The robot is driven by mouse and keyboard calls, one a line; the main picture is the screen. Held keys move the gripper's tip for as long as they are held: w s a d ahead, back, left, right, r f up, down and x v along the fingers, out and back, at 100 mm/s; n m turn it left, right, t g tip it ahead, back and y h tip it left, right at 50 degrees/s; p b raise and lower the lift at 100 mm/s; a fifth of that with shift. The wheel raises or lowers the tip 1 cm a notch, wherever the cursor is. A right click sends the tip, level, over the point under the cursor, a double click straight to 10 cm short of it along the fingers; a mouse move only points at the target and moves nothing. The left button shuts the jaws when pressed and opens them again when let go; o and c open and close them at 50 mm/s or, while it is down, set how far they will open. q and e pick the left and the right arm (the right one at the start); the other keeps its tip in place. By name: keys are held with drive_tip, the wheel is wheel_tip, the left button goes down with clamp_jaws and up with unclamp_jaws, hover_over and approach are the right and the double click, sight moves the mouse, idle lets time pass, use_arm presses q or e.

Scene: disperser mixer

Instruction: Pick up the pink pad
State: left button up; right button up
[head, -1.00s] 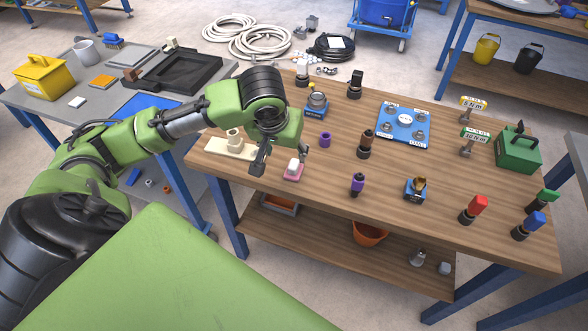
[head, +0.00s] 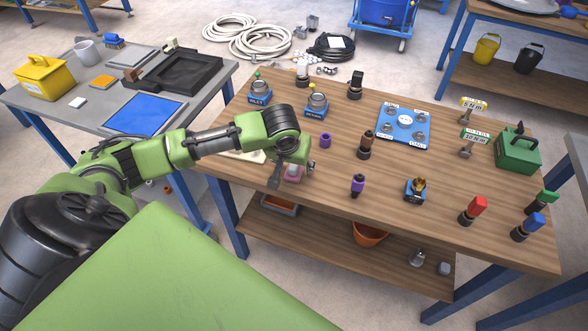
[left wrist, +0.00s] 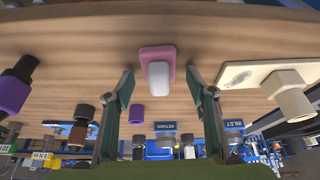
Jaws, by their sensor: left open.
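The pink pad (head: 293,178) lies on the wooden bench near its left front edge, with a white block on top. In the head view my left gripper partly covers it. In the left wrist view the pink pad (left wrist: 155,52) and its white block (left wrist: 158,75) sit between the lines of the two fingers, just past the fingertips. My left gripper (left wrist: 160,74) is open and empty, with a finger on each side of the pad. I cannot tell whether the fingers touch it. My right gripper is not in view.
A cream fixture (left wrist: 245,74) stands close beside the pad. The blue INLET (head: 260,97) and RETURN (head: 315,112) stands are behind. Bare wood lies between the pad and the purple tool.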

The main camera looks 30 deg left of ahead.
use_arm(q)
drive_tip(key=c, duration=1.2)
drive_tip(key=shift+r, duration=0.2)
drive_tip(key=shift+r, duration=0.25)
wheel_tip(320, 180, up, 2)
drive_tip(key=shift+w+r+b, duration=0.1)
drive_tip(key=shift+b, duration=0.25)
drive_tip(key=s+d+r, duration=0.3)
drive_tip(key=s+r, duration=0.7)
drive_tip(key=s, duration=0.3)
drive_tip(key=shift+s+d, duration=0.15)
drive_tip(key=shift+s, duration=0.25)
